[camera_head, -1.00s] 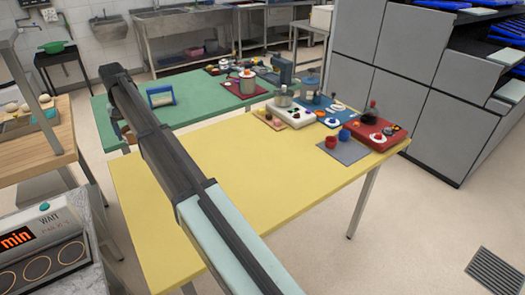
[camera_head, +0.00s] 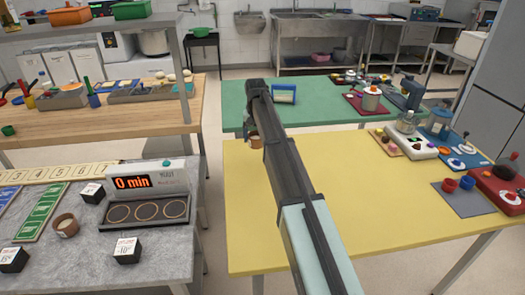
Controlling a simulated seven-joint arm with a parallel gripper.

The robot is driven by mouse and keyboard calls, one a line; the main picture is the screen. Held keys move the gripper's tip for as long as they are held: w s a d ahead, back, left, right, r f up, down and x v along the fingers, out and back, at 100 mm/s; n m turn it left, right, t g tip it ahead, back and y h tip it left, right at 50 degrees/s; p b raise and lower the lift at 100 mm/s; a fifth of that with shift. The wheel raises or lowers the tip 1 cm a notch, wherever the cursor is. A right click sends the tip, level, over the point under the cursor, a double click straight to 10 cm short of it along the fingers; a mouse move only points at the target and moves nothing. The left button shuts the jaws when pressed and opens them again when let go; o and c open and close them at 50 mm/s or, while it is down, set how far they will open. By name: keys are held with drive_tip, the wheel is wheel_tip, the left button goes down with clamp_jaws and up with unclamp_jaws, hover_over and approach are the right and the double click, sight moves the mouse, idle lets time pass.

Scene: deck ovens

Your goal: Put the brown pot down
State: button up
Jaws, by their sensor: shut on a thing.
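My arm reaches out over the gap between the yellow table (camera_head: 370,200) and the green table (camera_head: 232,117). My gripper (camera_head: 252,129) is at its far end, mostly hidden behind my own arm. It is shut on a small brown pot (camera_head: 253,140), which shows just left of the arm near the yellow table's far left corner. The fingers are too small and covered to make out. I cannot tell how high the pot is held. Another small brown pot (camera_head: 66,225) with a pale top stands on the grey counter (camera_head: 150,258).
A timer box (camera_head: 147,182) reading 0 min and black-and-white blocks (camera_head: 126,250) stand on the grey counter. A blue-framed holder (camera_head: 284,94) is on the green table. Pots and coloured trays crowd the yellow table's right end; its middle is clear.

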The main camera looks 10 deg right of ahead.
sight(256, 135)
drive_tip(key=shift+f, duration=3.35)
drive_tip(key=shift+f, duration=0.15)
drive_tip(key=o, duration=1.2)
drive_tip(key=shift+c, duration=0.2)
wheel_tip(256, 135, up, 12)
drive_tip(key=shift+r, duration=0.15)
